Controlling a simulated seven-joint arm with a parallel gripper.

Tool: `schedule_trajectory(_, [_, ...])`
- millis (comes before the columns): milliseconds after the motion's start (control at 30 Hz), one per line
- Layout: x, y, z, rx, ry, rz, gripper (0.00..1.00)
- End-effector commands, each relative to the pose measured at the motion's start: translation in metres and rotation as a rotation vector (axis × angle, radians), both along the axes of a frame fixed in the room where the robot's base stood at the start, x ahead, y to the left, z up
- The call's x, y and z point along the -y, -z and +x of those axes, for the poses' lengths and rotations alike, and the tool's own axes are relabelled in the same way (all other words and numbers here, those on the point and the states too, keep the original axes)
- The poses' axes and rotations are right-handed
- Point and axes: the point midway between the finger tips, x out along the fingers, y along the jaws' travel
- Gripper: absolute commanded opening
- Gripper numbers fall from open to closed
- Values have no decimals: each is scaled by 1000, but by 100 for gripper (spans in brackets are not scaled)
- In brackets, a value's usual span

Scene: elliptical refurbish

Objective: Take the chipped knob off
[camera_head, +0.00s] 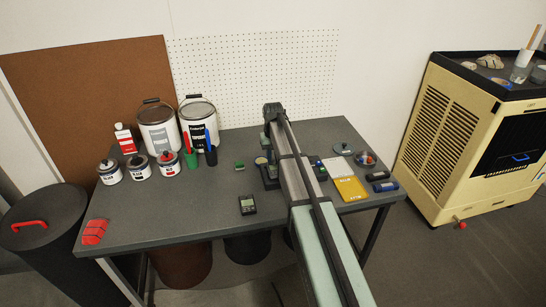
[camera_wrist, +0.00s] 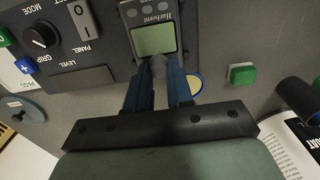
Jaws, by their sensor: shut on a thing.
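In the wrist view my gripper (camera_wrist: 159,80) has its blue fingers closed on a small grey knob-like piece (camera_wrist: 158,66) at the edge of a meter with a green screen (camera_wrist: 155,39). The fingers hide most of this piece, so I cannot see a chip or tell whether it is still seated. A black knob (camera_wrist: 40,37) with a white pointer mark sits on the dark panel (camera_wrist: 75,55), beside the MODE and GRIP labels; my gripper is apart from it. In the head view my arm hides most of the panel and the fingertips.
The front left tabletop is mostly clear.

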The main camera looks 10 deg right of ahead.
Motion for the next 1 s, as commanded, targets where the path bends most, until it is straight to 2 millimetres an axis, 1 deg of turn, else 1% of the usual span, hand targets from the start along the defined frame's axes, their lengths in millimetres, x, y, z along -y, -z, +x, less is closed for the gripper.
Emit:
schedule_trajectory(33, [0,0,0,0,0,0,4])
schedule_trajectory(67, [0,0,0,0,0,0,1])
schedule_trajectory(100, [0,0,0,0,0,0,0])
schedule_trajectory(633, [0,-2,0,0,0,0,0])
schedule_trajectory(1000, [0,-17,0,0,0,0,0])
